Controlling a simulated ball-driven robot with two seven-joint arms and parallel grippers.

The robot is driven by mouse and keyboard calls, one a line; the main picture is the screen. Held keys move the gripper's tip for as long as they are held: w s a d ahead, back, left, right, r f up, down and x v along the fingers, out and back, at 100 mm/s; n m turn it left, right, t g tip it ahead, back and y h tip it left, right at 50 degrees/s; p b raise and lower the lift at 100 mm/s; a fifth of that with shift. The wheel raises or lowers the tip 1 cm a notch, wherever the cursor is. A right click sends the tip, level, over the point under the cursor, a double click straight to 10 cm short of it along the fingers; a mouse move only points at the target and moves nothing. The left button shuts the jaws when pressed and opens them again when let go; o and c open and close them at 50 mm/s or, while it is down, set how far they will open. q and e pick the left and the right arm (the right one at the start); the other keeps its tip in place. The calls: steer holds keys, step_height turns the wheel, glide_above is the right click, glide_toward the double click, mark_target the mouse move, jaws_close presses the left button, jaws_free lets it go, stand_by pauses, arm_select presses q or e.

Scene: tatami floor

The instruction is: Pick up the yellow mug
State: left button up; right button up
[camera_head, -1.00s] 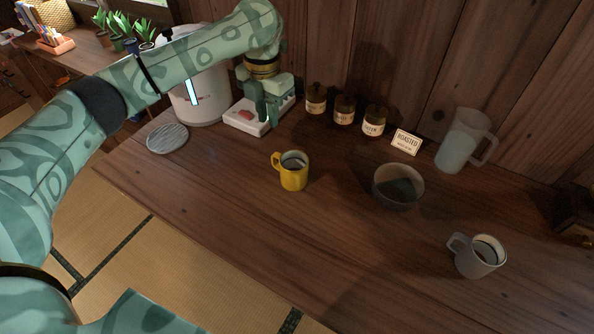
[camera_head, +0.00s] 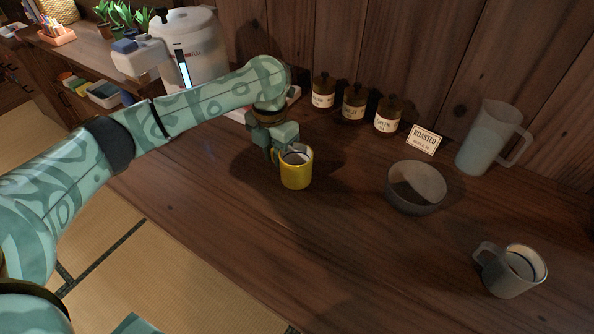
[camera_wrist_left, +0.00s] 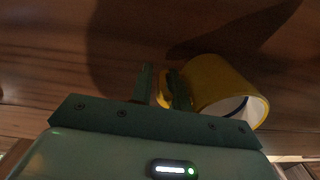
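The yellow mug (camera_head: 297,172) stands upright on the wooden counter, with its handle toward my left gripper. My left gripper (camera_head: 272,152) is low beside the mug, at its handle side. In the left wrist view the mug (camera_wrist_left: 222,88) lies just right of the fingers. The two fingers of the left gripper (camera_wrist_left: 161,88) stand apart, with the yellow handle between them. The handle is close to the right finger, and a small gap shows at the left finger. My right gripper is not in view.
A dark bowl (camera_head: 416,188), a grey mug (camera_head: 511,271) and a clear pitcher (camera_head: 488,140) stand to the right. Several jars (camera_head: 354,102) and a sign (camera_head: 423,139) line the wall. A white cooker (camera_head: 190,50) is behind my left arm. The counter's front middle is clear.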

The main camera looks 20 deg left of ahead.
arm_select(q)
steer(key=shift+r, duration=0.25)
steer(key=shift+c, duration=0.6)
jaws_close()
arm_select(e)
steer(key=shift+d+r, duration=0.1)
